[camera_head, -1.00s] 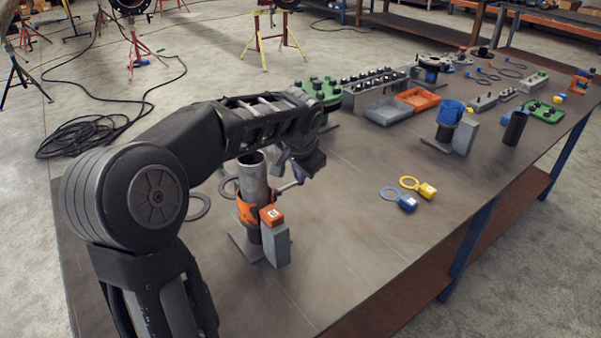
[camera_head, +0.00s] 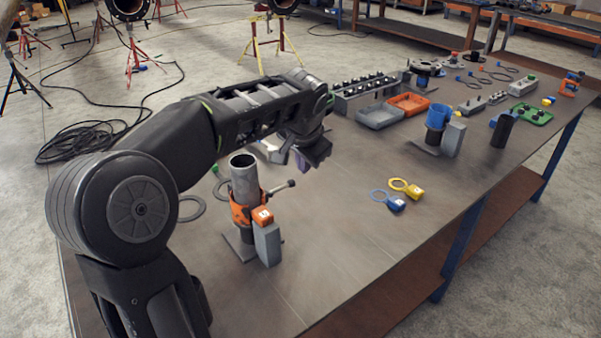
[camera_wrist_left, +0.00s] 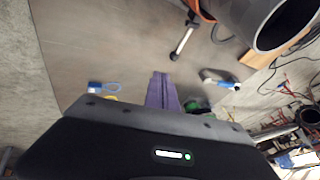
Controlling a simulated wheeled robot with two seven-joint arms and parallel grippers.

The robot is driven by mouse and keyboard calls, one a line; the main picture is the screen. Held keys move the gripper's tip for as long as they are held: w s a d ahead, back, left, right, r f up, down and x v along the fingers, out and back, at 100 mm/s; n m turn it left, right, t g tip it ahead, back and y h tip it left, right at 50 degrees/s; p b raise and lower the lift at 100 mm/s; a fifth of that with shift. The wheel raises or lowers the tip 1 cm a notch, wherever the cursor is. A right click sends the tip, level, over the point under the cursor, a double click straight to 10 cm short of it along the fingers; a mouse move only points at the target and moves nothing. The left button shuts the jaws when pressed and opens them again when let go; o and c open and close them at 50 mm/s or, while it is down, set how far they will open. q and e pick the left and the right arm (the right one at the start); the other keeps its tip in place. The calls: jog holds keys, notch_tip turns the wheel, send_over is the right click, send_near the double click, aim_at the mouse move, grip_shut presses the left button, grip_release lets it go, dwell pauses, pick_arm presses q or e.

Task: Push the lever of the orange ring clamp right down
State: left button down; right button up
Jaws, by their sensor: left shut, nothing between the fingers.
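The orange ring clamp (camera_head: 241,216) sits around an upright grey pipe (camera_head: 244,184). Its lever (camera_head: 279,190) sticks out to the right, tilted slightly up in the head view, with a dark knob at the tip. The lever (camera_wrist_left: 183,42) also shows in the left wrist view, beyond the fingertips, beside the pipe (camera_wrist_left: 236,18). My left gripper (camera_head: 303,162) is above and to the right of the clamp, apart from the lever. Its purple fingers (camera_wrist_left: 162,88) are together and empty. The lower clamp is partly hidden by a grey block. My right gripper is out of view.
Blue (camera_head: 396,204) and yellow (camera_head: 413,191) ring tags lie to the right. A blue clamp (camera_head: 438,116) on another pipe stands farther back. The table's front right is clear.

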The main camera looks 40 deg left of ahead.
pick_arm(q)
jog(key=v, duration=0.5)
jog(key=shift+w+a+r, duration=0.1)
jog(key=shift+r, duration=0.45)
